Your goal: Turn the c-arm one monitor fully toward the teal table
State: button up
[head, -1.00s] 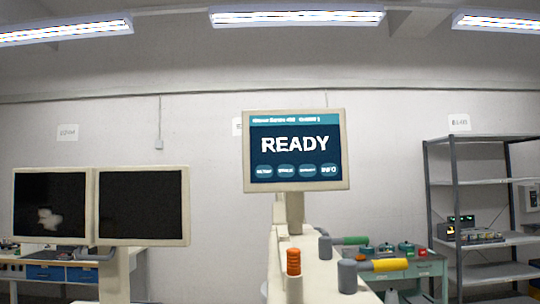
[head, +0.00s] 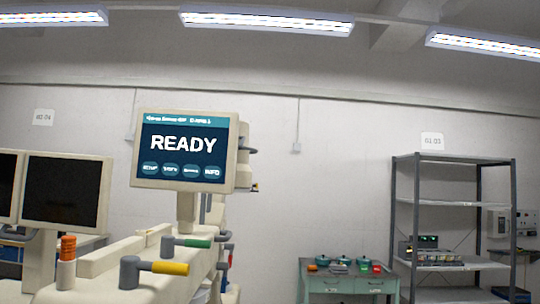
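The monitor showing READY (head: 184,150) has a cream frame and a dark blue screen. It stands on a short post on a cream cart (head: 110,262), left of centre, and its screen faces nearly toward me, slightly angled. No readable label tells whether this is c-arm one. A teal table (head: 348,284) with drawers stands at the back, right of the cart, with several small items on top. My gripper does not show in this view.
Two dark monitors (head: 66,190) stand at the left edge. The cart has yellow (head: 170,268) and green (head: 198,244) handles and an orange-topped knob (head: 67,250). A grey metal shelf (head: 404,210) stands right of the teal table. Bare wall lies between cart and table.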

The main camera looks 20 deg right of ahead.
aim_at(188, 153)
jog(key=i+l, duration=0.7)
jog(key=i, duration=0.15)
jog(key=i+l+u, duration=0.1)
jog(key=l, duration=1.4)
jog(key=i+l+u, duration=0.2)
jog(key=i+l, duration=0.15)
jog(key=l, duration=0.25)
jog(key=i+l, duration=0.15)
jog(key=l, duration=0.15)
jog(key=i+l+u, duration=0.15)
jog(key=l, duration=0.15)
jog(key=i+l+u, duration=0.1)
jog(key=l, duration=0.25)
